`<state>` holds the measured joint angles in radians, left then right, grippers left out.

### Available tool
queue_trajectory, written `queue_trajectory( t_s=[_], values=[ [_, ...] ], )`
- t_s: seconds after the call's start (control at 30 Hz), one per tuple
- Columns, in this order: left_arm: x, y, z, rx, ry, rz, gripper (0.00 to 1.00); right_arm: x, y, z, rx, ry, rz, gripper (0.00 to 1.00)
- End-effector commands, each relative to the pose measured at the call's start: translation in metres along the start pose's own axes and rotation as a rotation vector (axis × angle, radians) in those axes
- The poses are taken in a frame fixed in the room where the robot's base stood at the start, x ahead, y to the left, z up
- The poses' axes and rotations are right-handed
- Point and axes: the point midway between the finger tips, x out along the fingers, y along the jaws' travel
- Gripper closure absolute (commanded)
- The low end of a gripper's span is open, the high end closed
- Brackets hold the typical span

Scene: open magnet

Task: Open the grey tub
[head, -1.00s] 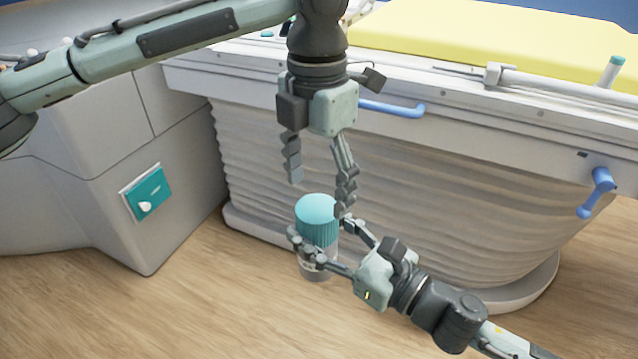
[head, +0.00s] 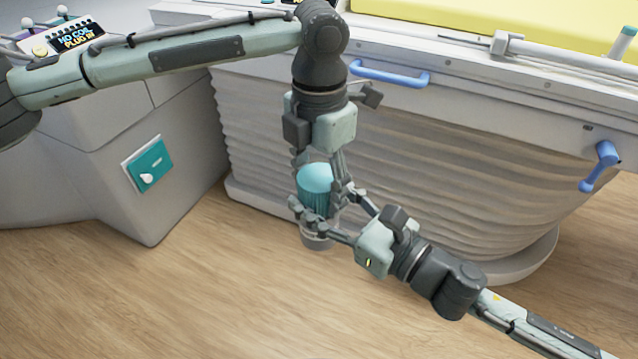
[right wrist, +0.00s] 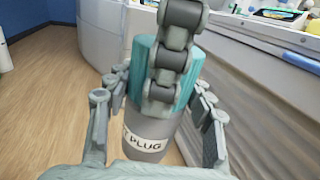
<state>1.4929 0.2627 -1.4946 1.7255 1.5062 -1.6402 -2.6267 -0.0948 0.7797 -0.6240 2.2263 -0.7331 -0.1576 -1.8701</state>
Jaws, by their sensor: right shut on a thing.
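The grey tub (head: 318,240) with a ribbed teal lid (head: 316,178) stands upright at the centre of the head view. The right wrist view shows its grey body (right wrist: 150,130) with a label ending in "PLUG" and the teal lid (right wrist: 142,65). My right gripper (head: 318,207) is shut on the tub from the side, its fingers along both flanks. My left gripper (head: 319,184) points down from above, its fingers open on either side of the lid. One of its fingers crosses in front of the lid in the right wrist view. Contact with the lid is unclear.
A pleated grey-white base under a bed with a yellow pad (head: 500,18) stands behind the tub. Blue handles (head: 390,73) stick out from its edge. A pale cabinet with a teal panel (head: 150,163) is at the left. Wooden floor in front is clear.

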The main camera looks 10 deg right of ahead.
Motion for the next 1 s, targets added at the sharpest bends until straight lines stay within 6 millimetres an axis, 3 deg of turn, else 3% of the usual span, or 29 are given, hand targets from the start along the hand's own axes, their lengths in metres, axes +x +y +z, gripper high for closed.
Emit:
queue_trajectory(
  t_s=[0.03,0.23,0.57,0.83,0.87,1.0],
  values=[
    [-0.0003,0.0002,0.0000,0.000,0.000,0.000,0.56,0.0003,0.0002,0.0022,-0.001,-0.004,0.001,1.00],
    [-0.0004,0.0002,0.0001,-0.001,0.000,0.000,0.80,0.0003,0.0002,0.0023,-0.001,-0.004,0.001,1.00],
    [-0.0005,0.0004,0.0002,-0.284,-0.001,0.000,0.80,0.0003,-0.0003,0.0020,-0.001,-0.003,-0.001,1.00],
    [-0.0009,0.0007,0.0003,-0.301,-0.001,0.001,0.81,0.0003,-0.0004,0.0018,-0.001,-0.003,-0.001,1.00],
    [-0.0009,0.0007,0.0003,-0.301,-0.001,0.001,0.44,0.0003,-0.0005,0.0017,-0.001,-0.003,-0.001,1.00],
    [-0.0008,0.0006,0.0002,-0.299,-0.001,0.001,0.26,0.0002,-0.0003,0.0018,-0.001,-0.003,-0.001,1.00]
  ],
)
